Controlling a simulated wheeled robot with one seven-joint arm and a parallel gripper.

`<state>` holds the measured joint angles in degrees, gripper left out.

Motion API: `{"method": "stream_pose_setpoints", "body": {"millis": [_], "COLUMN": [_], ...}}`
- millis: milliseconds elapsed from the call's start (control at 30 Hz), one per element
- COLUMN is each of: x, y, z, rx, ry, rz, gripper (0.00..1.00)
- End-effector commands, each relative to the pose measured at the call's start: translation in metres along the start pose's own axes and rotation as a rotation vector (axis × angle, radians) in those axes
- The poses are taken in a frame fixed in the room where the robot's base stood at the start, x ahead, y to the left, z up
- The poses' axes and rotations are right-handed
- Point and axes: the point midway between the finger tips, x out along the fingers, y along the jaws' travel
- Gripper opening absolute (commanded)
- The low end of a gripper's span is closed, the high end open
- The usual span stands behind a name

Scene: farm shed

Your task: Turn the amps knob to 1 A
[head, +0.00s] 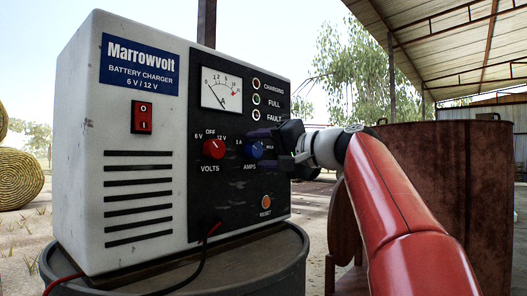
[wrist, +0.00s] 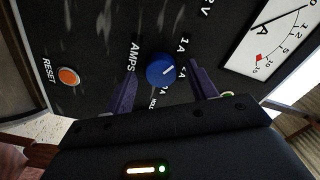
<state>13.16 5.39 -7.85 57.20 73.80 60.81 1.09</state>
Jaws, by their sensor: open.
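The blue amps knob (head: 254,150) is on the black front panel of the white battery charger (head: 78,140). It is partly hidden by my gripper (head: 264,146) in the head view. In the wrist view the knob (wrist: 161,70) sits between my two open fingers (wrist: 163,72), with a visible gap on each side. In the head view, 1 A is left of the knob.
The red volts knob (head: 213,149) is left of the amps knob. The orange reset button (head: 266,202) is below, and the meter (head: 221,88) is above. The charger stands on a round grey drum top (head: 285,255). A rusty container (head: 455,180) stands at the right.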

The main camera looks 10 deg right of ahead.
Motion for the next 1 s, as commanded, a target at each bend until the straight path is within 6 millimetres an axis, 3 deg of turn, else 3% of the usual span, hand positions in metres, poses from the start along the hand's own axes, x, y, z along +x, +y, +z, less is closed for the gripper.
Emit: {"method": "stream_pose_setpoints", "body": {"millis": [167, 600, 1000], "x": [-0.009, -0.073, -0.078], "y": [-0.001, 0.001, 0.000], "z": [0.000, 0.000, 0.000], "rx": [-0.001, 0.001, 0.000], "ry": [0.002, 0.001, 0.000], "rz": [-0.001, 0.001, 0.000], "gripper": [0.57, 0.57, 0.57]}}
